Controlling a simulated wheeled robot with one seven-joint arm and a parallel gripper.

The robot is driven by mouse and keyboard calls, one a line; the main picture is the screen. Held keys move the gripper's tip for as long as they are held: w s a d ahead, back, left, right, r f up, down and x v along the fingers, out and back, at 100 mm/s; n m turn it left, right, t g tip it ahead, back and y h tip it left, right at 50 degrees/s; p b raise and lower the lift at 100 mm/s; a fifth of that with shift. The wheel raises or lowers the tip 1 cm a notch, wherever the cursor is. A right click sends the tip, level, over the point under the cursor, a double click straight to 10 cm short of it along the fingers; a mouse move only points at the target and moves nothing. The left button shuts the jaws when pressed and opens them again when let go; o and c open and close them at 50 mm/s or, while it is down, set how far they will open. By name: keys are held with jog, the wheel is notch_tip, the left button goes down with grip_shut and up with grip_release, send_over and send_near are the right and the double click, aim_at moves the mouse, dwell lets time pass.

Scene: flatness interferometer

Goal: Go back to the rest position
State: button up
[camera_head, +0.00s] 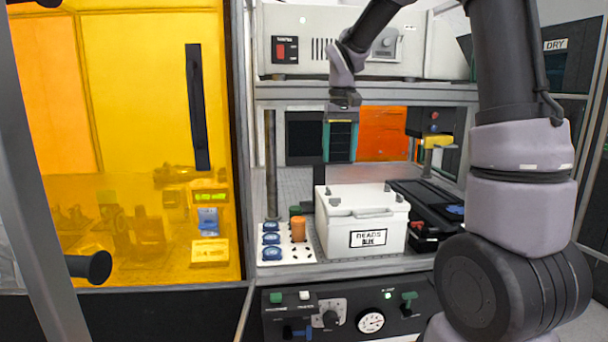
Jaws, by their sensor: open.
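My gripper (345,97) hangs at the upper middle, in front of the shelf edge and above the white box (336,238). It is small and dark at this distance. I see nothing held in it, and it appears apart from everything below. My arm comes down to it from the top edge. The thick lower part of my arm stands on the right and hides part of the bench there.
A white rack (299,253) with blue-capped pieces and an orange vial (298,229) stands left of the box. A black device (430,205) lies right of it. A yellow enclosure (120,120) fills the left. A control panel (345,311) runs along the front. An upper shelf holds a white instrument (318,45).

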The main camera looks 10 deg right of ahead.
jog(key=s+d+r+m+t+y, duration=0.1)
jog(key=s+d+r+m+t, duration=0.1)
jog(key=s, duration=0.8)
jog(key=s+d+r+m+t, duration=0.2)
jog(key=s+d+r+t, duration=0.1)
jog(key=s, duration=0.8)
notch_tip(320, 180, up, 2)
jog(key=shift+s+d+r+t+y, duration=0.15)
jog(key=shift+s+r+t+y, duration=0.2)
jog(key=shift+t, duration=0.55)
jog(key=shift+w+f, duration=0.1)
jog(key=shift+w, duration=0.05)
jog(key=shift+c, duration=0.3)
